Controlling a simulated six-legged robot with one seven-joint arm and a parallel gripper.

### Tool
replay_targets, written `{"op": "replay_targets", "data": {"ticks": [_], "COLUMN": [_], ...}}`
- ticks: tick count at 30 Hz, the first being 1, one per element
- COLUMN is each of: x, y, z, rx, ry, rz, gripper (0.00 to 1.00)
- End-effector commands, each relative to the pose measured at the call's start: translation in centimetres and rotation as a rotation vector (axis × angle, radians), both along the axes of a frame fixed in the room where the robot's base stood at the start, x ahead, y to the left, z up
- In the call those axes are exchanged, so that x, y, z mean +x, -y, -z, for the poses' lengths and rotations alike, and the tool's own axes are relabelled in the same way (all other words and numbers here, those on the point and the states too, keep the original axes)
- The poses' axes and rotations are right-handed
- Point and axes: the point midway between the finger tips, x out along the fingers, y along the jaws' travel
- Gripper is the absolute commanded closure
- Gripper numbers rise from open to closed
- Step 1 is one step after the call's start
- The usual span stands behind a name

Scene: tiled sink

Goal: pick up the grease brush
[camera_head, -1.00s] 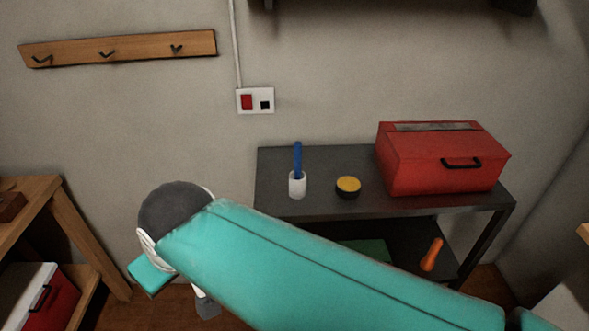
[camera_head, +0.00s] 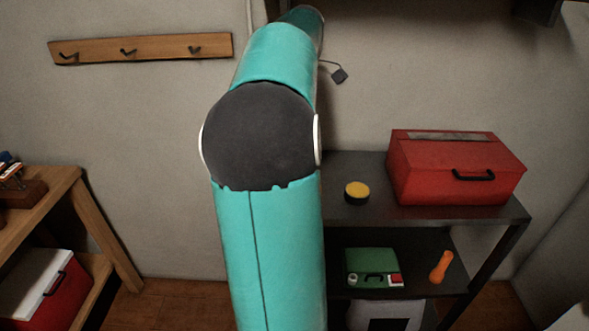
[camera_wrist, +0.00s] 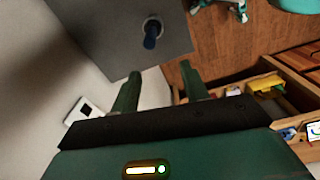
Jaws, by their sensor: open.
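The brush lies beyond the fingertips in that view, clear of both. In the head view my teal arm hides the brush and cup, and most of the gripper is hidden too.
A yellow-topped round tin (camera_head: 357,191) and a red toolbox (camera_head: 457,167) stand on the same shelf top. A green case (camera_head: 371,266) and an orange-handled item (camera_head: 441,267) lie on the lower shelf. A wooden bench (camera_head: 70,200) stands at left.

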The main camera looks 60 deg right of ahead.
Motion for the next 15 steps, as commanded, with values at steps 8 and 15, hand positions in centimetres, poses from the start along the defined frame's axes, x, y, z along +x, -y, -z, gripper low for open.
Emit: {"op": "replay_targets", "data": {"ticks": [8,15], "x": [-1.4,-1.3], "y": [1.8,1.7], "z": [2.0,6.7], "rx": [0.008,0.009], "ry": [-0.025,-0.025], "rz": [-0.022,-0.024], "gripper": [0.55,0.55]}}
